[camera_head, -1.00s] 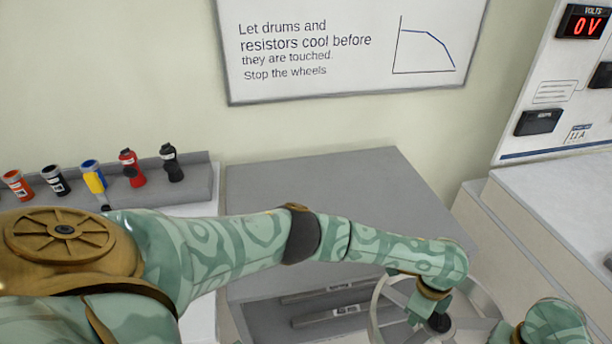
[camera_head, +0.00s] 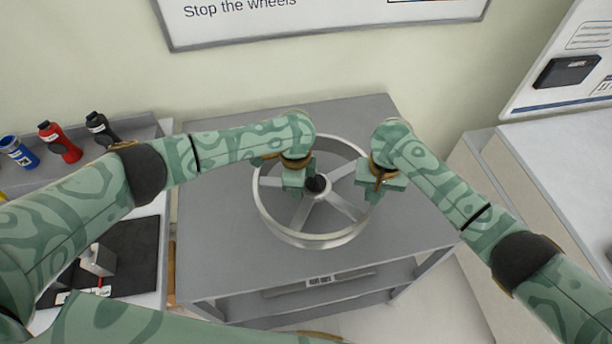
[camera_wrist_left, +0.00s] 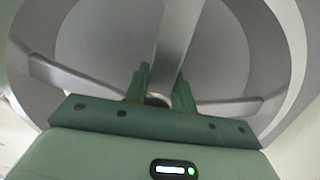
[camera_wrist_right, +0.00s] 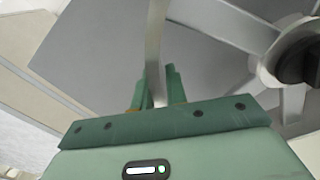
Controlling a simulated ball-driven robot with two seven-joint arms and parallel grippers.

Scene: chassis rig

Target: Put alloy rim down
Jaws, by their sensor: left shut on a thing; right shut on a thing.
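The silver alloy rim (camera_head: 300,238) has several spokes and a black knob (camera_head: 317,184) at its hub. It is over the grey bench; I cannot tell whether it touches the top. My left gripper (camera_head: 303,183) is shut on the rim near the hub, where its fingers (camera_wrist_left: 161,90) partly hide the hold. My right gripper (camera_head: 368,186) is shut on the rim's right edge; in the right wrist view the edge (camera_wrist_right: 155,60) passes between its fingers (camera_wrist_right: 158,88). The far edge of the rim is partly behind my left arm.
The grey bench (camera_head: 225,235) has bare top around the rim and a lower shelf (camera_head: 320,290). Several bottles, including a red one (camera_head: 60,142), stand in a rack at left. A black mat (camera_head: 130,250) lies below them. A white counter (camera_head: 560,165) is at right.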

